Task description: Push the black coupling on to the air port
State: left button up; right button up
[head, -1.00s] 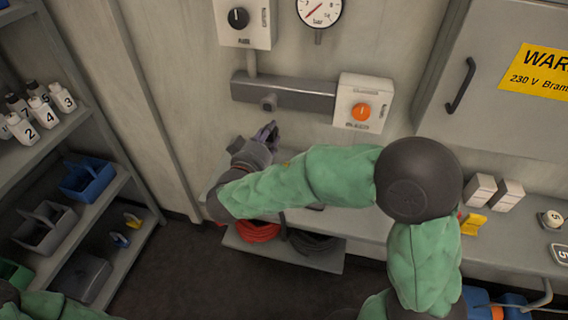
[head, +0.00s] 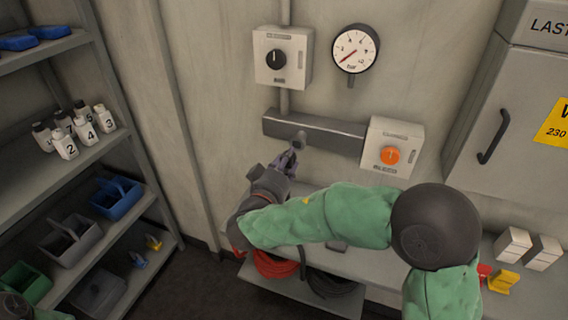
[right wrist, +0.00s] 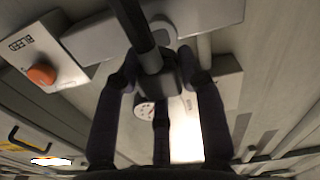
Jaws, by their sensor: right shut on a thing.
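The air port (head: 299,137) is a short round grey stub on the front of the dark manifold bar (head: 335,140) on the wall. In the right wrist view it seems to be the round grey disc (right wrist: 163,27), partly hidden by a dark hose. My right gripper (head: 290,158) is just below the port in the head view. In the right wrist view its fingers (right wrist: 158,82) are shut around the black coupling (right wrist: 155,68). The coupling looks close to the port, but I cannot tell whether they touch.
A box with an orange knob (head: 391,154) sits at the bar's right end. A box with a black knob (head: 277,60) and a gauge (head: 355,49) are above. Red (head: 275,264) and black (head: 334,284) hose coils lie below. Shelves (head: 62,190) stand left.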

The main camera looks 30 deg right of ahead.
jog(key=shift+p+x, duration=0.75)
jog(key=shift+x, duration=1.15)
jog(key=shift+b, duration=1.05)
jog(key=shift+b, duration=0.35)
jog(key=shift+b, duration=1.3)
dwell(0.4)
jog(key=shift+w+d+b, duration=0.35)
jog(key=shift+d+b, duration=0.05)
jog(key=shift+b, duration=0.1)
dwell(0.5)
jog(key=o, duration=1.1)
jog(key=shift+o, duration=0.2)
jog(key=v, duration=1.2)
